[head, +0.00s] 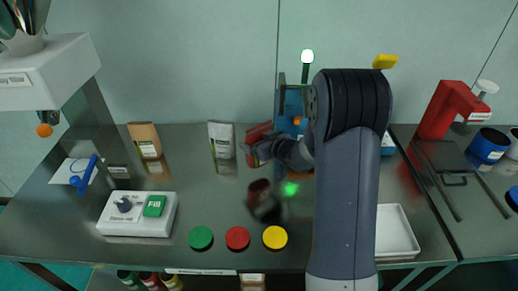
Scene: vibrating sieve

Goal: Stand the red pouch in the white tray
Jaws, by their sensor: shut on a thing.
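The red pouch (255,131) is at the middle of the table, partly hidden behind my gripper (254,152). My gripper points left and is shut on the red pouch. The pouch looks tilted and seems to be above the table, with a dark red reflection lower on the steel. The white tray (414,250) lies at the right, partly hidden behind my arm, and its visible part is empty.
A brown pouch (143,135) and a white pouch (220,136) stand at the back left. A control box (112,226) is front left. Green (200,237), red (237,238) and yellow (275,237) discs lie in front. A red device (440,108) and blue cup (488,147) are right.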

